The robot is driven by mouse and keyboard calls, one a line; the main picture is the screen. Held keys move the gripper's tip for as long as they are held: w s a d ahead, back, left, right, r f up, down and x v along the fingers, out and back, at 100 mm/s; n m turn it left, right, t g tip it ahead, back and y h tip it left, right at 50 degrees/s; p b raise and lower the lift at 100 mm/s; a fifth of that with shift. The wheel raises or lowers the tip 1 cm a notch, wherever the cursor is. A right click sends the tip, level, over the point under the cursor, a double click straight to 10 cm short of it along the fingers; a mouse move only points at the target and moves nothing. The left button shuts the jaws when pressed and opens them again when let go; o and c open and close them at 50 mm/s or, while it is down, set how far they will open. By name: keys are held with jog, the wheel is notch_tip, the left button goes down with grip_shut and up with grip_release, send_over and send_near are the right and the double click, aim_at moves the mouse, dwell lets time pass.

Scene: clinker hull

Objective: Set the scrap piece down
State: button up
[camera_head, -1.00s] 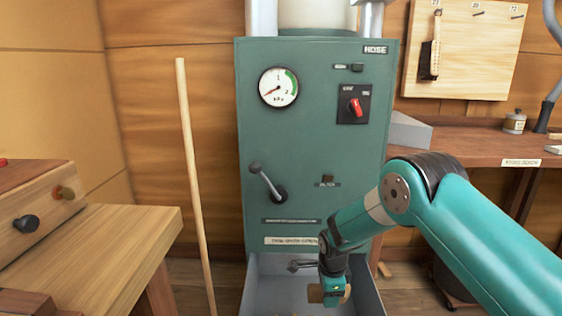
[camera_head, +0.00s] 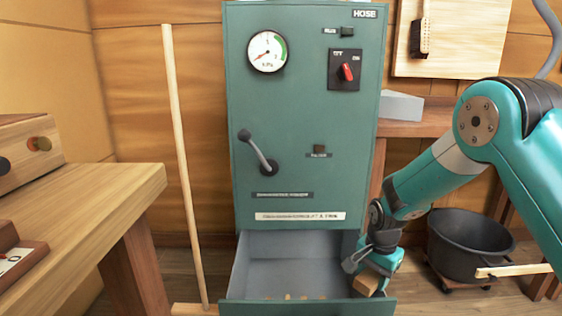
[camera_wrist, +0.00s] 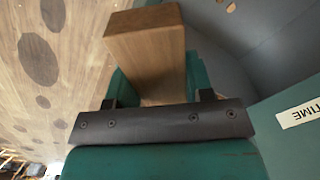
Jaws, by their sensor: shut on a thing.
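The scrap piece, a small brown wooden block (camera_head: 366,283), is held in my gripper (camera_head: 374,270). In the wrist view the block (camera_wrist: 146,50) sticks out between the teal jaws, with its end face toward the top. My gripper is shut on it. In the head view the gripper and block appear at the right front corner of the open drawer (camera_head: 258,308). I cannot tell whether the block is above the drawer or just outside it. The jaws partly hide the block.
A teal cabinet (camera_head: 300,120) with gauge, lever and red switch stands above the drawer. Wood chips (camera_head: 300,297) lie inside the drawer. A black tub (camera_head: 468,245) stands right, a wooden bench (camera_head: 85,215) left. A pole (camera_head: 184,170) leans by the cabinet. Floor shows between drawer and tub.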

jog(key=s+d+f+n+b, duration=0.1)
jog(key=s+d+n+b, duration=0.4)
jog(key=s+d+b, duration=0.15)
jog(key=s+r+n+p, duration=0.2)
jog(key=r+p, duration=1)
jog(key=p, duration=0.7)
jog(key=s+d+r+n+p, duration=0.1)
jog(key=s+r+p, duration=0.3)
jog(key=r+p, duration=0.8)
jog(key=n+p, duration=0.1)
jog(key=p, duration=0.7)
jog(key=shift+s+r, duration=0.25)
jog(key=shift+r, duration=0.05)
